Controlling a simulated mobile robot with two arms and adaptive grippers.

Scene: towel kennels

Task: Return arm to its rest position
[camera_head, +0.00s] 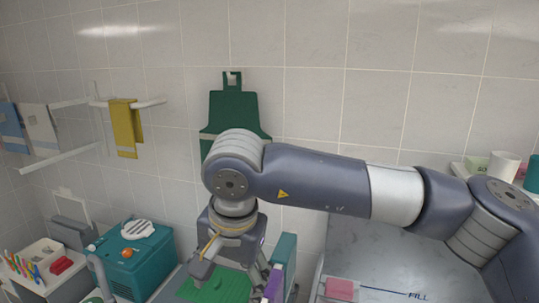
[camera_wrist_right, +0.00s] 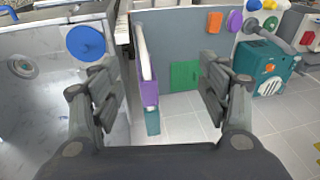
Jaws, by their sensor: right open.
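My right arm (camera_head: 330,182) comes in from the right in the head view and bends down at its wrist over the bottom centre. My right gripper (camera_wrist_right: 160,95) shows in the right wrist view with its two fingers wide apart. Nothing is held between them. Behind the gap are a grey panel, a purple item (camera_wrist_right: 149,93) on a pale rail and a green square (camera_wrist_right: 185,75). In the head view the gripper's fingertips are hard to make out at the lower edge. My left gripper is not in view.
A yellow towel (camera_head: 124,128) and a grey towel (camera_head: 41,125) hang on wall rails at the left. A green apron (camera_head: 233,108) hangs behind the arm. A teal box (camera_head: 138,265) stands lower left. A grey tub (camera_head: 380,250) lies below the arm, with a pink block (camera_head: 340,289).

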